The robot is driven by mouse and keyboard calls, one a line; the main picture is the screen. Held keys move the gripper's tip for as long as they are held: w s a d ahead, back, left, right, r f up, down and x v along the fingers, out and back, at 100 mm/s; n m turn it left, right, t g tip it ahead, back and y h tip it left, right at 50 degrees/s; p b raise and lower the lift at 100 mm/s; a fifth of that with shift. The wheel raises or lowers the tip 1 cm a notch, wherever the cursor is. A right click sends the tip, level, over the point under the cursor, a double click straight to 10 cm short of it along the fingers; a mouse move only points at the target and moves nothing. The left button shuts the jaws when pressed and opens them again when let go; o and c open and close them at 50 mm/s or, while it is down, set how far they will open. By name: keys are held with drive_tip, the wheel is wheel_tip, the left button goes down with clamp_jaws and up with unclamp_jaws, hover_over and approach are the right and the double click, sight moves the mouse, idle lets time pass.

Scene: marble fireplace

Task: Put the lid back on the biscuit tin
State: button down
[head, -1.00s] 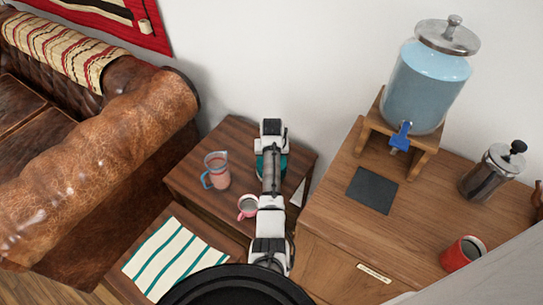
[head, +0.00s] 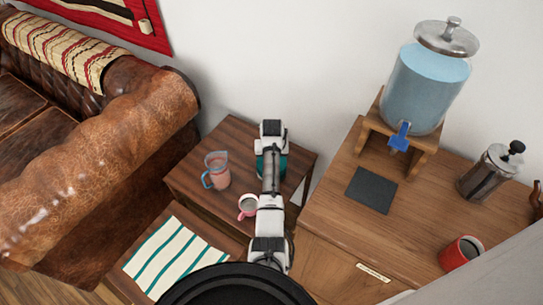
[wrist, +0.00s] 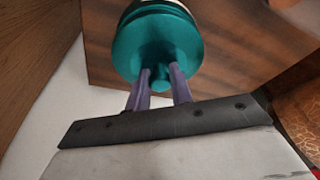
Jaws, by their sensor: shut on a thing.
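The teal lid (wrist: 158,38) is round with a small knob and fills the top middle of the wrist view. My gripper (wrist: 160,76) has its two purple fingers closed on the lid's knob. A teal rim and a pale strip show at the lid's far edge, probably the biscuit tin, mostly hidden behind the lid. I cannot tell whether the lid rests on the tin or hangs above it. In the head view a teal part (head: 284,166) shows behind my arm on the small dark table; my arm hides the rest and the fingertips.
A measuring jug (head: 217,171) and a pink mug (head: 248,205) stand on the dark table (head: 240,135), left of my arm. A higher wooden cabinet (head: 335,205) on the right holds a water dispenser (head: 425,90). A wall is behind; a leather sofa (head: 110,150) is left.

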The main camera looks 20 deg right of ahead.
drive_tip(key=c, duration=1.2)
unclamp_jaws()
drive_tip(key=shift+o, duration=0.5)
drive_tip(key=o, duration=0.4)
drive_tip(key=shift+r+p, duration=1.2)
drive_tip(key=shift+r, duration=2.3)
clamp_jaws()
